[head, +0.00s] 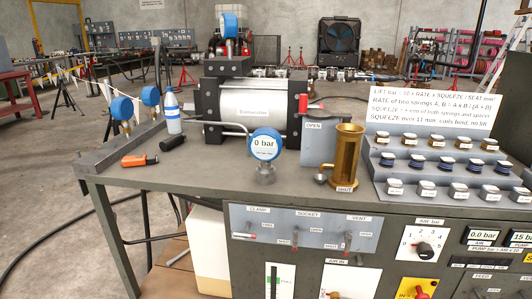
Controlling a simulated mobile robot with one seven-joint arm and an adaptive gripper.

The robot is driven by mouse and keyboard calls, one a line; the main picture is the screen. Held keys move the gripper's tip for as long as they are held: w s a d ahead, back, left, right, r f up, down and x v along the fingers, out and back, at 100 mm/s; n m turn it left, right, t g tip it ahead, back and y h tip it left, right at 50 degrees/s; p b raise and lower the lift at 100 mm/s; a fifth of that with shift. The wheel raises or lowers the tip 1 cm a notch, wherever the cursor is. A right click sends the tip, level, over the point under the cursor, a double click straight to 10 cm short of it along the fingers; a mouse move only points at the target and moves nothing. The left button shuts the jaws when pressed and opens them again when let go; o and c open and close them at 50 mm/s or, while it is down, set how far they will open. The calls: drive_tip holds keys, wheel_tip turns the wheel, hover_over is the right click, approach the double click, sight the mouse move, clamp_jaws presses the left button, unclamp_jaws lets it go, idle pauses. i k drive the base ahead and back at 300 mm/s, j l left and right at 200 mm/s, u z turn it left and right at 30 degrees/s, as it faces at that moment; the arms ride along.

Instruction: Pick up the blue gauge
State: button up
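Several blue gauges show in the head view. The nearest, a round blue gauge reading "0 bar" (265,145), stands upright on a grey metal fitting (265,174) near the front edge of the bench. Two smaller blue gauges, one (122,107) and another (150,96), stand at the left end of the bench. Nothing touches the front gauge's face. My gripper is not in view.
The grey bench (205,190) also carries an orange-handled tool (140,160), a white-and-blue bottle (172,112), a brass cup (345,160) and an "OPEN" plate (318,140). A stepped rack (440,165) of small labelled parts stands right. A valve panel (300,232) lies below the edge.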

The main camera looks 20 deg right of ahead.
sight(265, 144)
drive_tip(key=i+j, duration=0.3)
drive_tip(key=i, duration=0.15)
drive_tip(key=i+j+z, duration=0.15)
drive_tip(key=z, duration=0.3)
drive_tip(key=i+j+z, duration=0.4)
drive_tip(key=i+l+z, duration=0.2)
drive_tip(key=z, duration=0.2)
drive_tip(key=i+l+z, duration=0.1)
drive_tip(key=z, duration=0.3)
drive_tip(key=i, duration=0.1)
